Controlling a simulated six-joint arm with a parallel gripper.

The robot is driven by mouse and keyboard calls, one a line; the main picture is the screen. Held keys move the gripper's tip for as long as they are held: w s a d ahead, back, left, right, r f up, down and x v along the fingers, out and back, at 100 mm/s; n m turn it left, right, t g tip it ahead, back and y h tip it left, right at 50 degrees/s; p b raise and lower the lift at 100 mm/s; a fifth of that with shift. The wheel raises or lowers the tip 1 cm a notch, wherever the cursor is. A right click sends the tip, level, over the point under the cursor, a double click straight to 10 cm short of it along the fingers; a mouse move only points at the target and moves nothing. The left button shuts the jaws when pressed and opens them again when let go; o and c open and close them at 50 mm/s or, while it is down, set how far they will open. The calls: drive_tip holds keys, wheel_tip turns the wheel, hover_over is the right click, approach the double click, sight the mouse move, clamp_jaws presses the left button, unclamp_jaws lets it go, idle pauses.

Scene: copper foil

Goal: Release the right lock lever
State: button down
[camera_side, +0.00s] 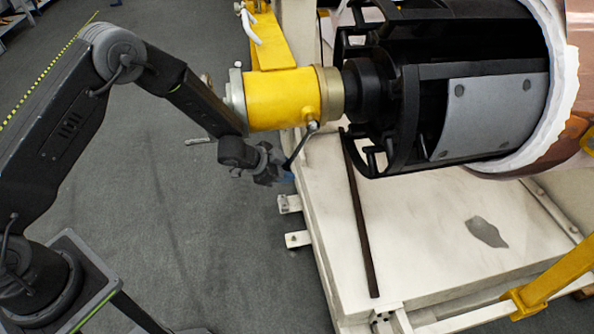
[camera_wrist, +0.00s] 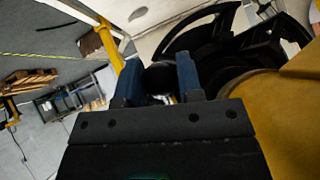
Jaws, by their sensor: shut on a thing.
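The lock lever (camera_side: 300,146) is a thin grey rod under the yellow cylinder (camera_side: 283,98), beside its brass-coloured collar (camera_side: 328,94). It slants down and left from a rounded joint to my gripper (camera_side: 281,174). In the wrist view my gripper (camera_wrist: 158,85) has its two blue fingers on either side of a dark rounded knob (camera_wrist: 160,78), which seems to be the lever's end. My gripper is shut on it. The fingertips are small and partly hidden in the side view, and most of the lever's rod is hidden in the wrist view.
A black drum (camera_side: 400,100) with a grey plate sits right of the collar, with copper foil (camera_side: 570,90) at its far right. A pale platform (camera_side: 420,250) lies below, with small brackets (camera_side: 297,239) on its left edge. Grey floor (camera_side: 180,210) is open around my arm.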

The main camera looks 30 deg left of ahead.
drive_tip(key=shift+s+a+r+y, duration=0.3)
drive_tip(key=shift+s+a+r, duration=0.15)
drive_tip(key=shift+a+r, duration=0.1)
drive_tip(key=shift+a+v, duration=0.25)
drive_tip(key=shift+v, duration=0.95)
drive_tip(key=shift+w, duration=0.15)
drive_tip(key=c, duration=1.1)
unclamp_jaws()
drive_tip(key=o, duration=0.3)
drive_tip(key=v, duration=1.4)
drive_tip(key=shift+w, duration=0.1)
